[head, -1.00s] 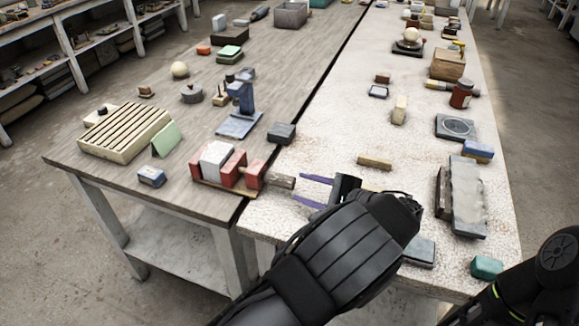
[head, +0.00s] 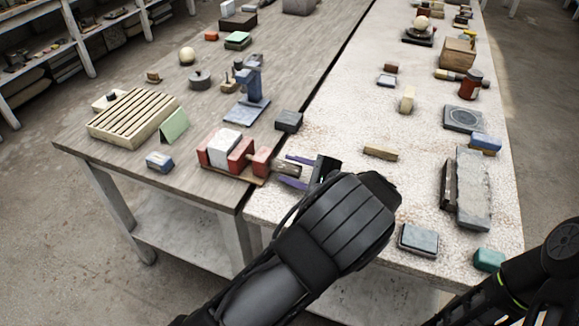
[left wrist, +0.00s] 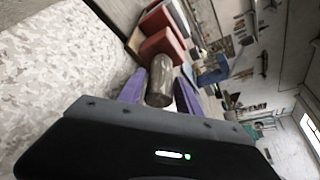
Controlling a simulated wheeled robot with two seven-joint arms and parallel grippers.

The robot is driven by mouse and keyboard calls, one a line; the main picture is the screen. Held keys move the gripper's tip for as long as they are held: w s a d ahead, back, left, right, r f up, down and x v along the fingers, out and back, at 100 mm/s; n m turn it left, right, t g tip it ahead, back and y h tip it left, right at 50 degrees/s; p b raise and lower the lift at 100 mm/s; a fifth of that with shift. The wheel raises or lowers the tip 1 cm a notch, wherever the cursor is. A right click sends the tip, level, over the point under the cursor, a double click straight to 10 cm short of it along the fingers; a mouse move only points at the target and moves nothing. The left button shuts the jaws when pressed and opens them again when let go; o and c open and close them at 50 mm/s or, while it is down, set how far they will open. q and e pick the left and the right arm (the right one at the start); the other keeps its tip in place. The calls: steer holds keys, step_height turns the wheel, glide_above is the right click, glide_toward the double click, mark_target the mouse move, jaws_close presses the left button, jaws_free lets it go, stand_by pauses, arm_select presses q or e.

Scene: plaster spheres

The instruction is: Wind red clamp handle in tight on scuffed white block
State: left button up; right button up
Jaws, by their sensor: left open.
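The red clamp (head: 240,156) sits on a wooden base near the front right corner of the brown table. The scuffed white block (head: 222,147) stands between its red jaws. The clamp's handle (head: 287,168) is a grey-brown cylinder sticking out to the right. My left gripper (head: 291,171) is open, its purple fingers on either side of the handle's end. In the left wrist view the handle (left wrist: 160,82) lies between the two purple fingers (left wrist: 159,92), and I see no clear grip on it. My right gripper is out of view.
A dark grey block (head: 288,121) lies behind the handle. A wooden strip (head: 380,154) lies to the right. The speckled tabletop around my left gripper is mostly clear.

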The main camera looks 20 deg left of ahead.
arm_select(q)
steer(key=shift+w+a+f, duration=0.15)
steer(key=shift+a, duration=0.2)
steer(key=shift+c, duration=0.4)
jaws_close()
